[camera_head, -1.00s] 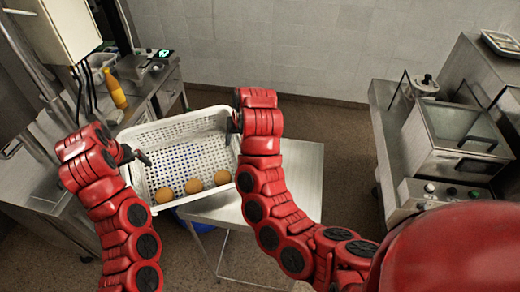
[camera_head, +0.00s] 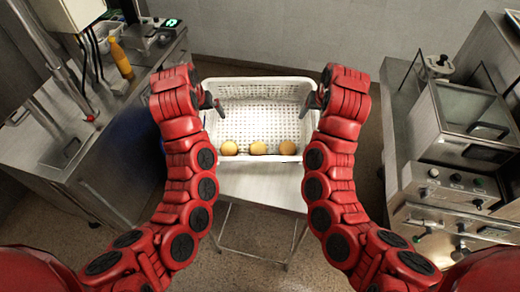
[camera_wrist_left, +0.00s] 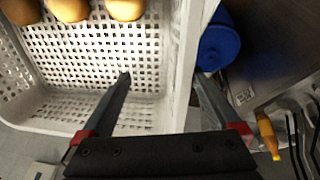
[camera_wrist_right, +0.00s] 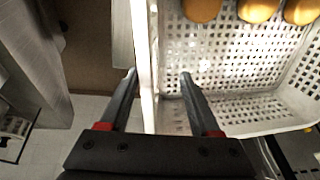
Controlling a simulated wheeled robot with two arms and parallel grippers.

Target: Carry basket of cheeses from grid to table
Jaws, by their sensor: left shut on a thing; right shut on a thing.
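A white perforated basket (camera_head: 262,90) is held between my two arms, above a small metal table in the head view. Three round yellow-brown cheeses (camera_head: 257,148) lie in a row along its near side. My left gripper (camera_head: 212,103) is shut on the basket's left wall; the left wrist view shows one finger inside and one outside the wall (camera_wrist_left: 185,60). My right gripper (camera_head: 309,102) is shut on the right wall, which also runs between its fingers in the right wrist view (camera_wrist_right: 146,60). Whether the basket touches the table cannot be told.
The metal table (camera_head: 262,190) is partly hidden under the basket. A steel counter (camera_head: 110,150) with a yellow bottle (camera_head: 120,58) stands left. A steel bench with a boxy appliance (camera_head: 465,120) stands right. A blue round object (camera_wrist_left: 222,45) is beside the basket.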

